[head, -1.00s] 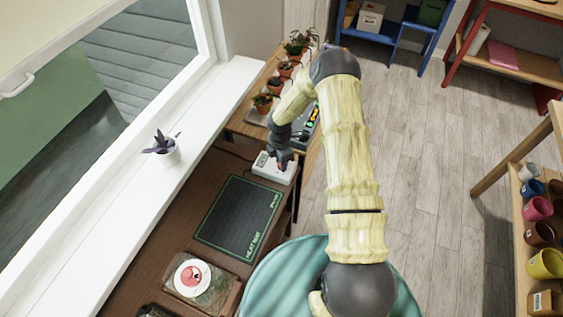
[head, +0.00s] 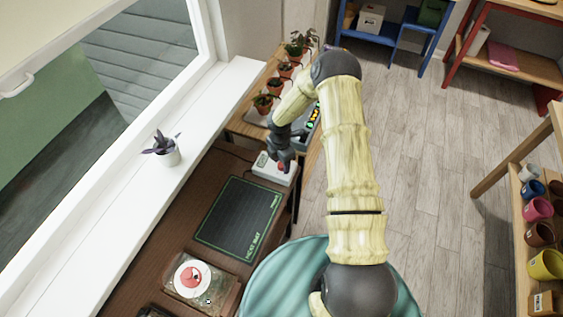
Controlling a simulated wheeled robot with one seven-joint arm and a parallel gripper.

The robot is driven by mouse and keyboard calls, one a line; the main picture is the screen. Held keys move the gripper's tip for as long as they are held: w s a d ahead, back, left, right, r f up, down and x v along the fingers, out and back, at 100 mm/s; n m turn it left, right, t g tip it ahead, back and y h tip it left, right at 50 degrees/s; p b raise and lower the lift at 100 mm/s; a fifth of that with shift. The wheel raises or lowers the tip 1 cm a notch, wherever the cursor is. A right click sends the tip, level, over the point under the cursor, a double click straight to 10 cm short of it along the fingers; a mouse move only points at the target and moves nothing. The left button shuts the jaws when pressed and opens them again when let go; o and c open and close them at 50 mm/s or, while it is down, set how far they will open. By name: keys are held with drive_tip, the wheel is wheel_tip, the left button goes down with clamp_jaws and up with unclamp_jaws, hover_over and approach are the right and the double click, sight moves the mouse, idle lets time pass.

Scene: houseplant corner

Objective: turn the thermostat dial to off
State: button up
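The thermostat (head: 262,164) is a white box with a small grey display on its left part, standing on the brown table just beyond the heat mat. A red dial (head: 281,168) shows on its right part, partly hidden by my gripper. My gripper (head: 281,165) points down at the thermostat, right at the dial. Its dark fingers are small and overlap the dial, so I cannot tell whether they touch it or are closed around it. The dial's pointer and markings are too small to read.
A black heat mat (head: 240,215) with green edging lies in front of the thermostat. Small potted plants (head: 263,103) stand in a row behind my gripper. A terrarium (head: 215,292) with a red and white disc is nearer. A potted purple plant (head: 167,153) stands on the windowsill.

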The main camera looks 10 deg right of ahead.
sight(280, 163)
drive_tip(key=shift+r, duration=0.1)
wheel_tip(280, 163, up, 17)
drive_tip(key=b, duration=0.2)
drive_tip(key=shift+w+a, duration=0.15)
drive_tip(key=shift+w, duration=0.2)
drive_tip(key=shift+r, duration=0.1)
idle(0.4)
drive_tip(key=s+r+m+t, duration=0.1)
drive_tip(key=s+r+m, duration=0.4)
drive_tip(key=s+m, duration=0.6)
drive_tip(key=s+r+m+t, duration=0.2)
drive_tip(key=s+r+m, duration=0.4)
drive_tip(key=s+m, duration=0.5)
drive_tip(key=shift+s+d, duration=0.2)
drive_tip(key=shift+d, duration=0.1)
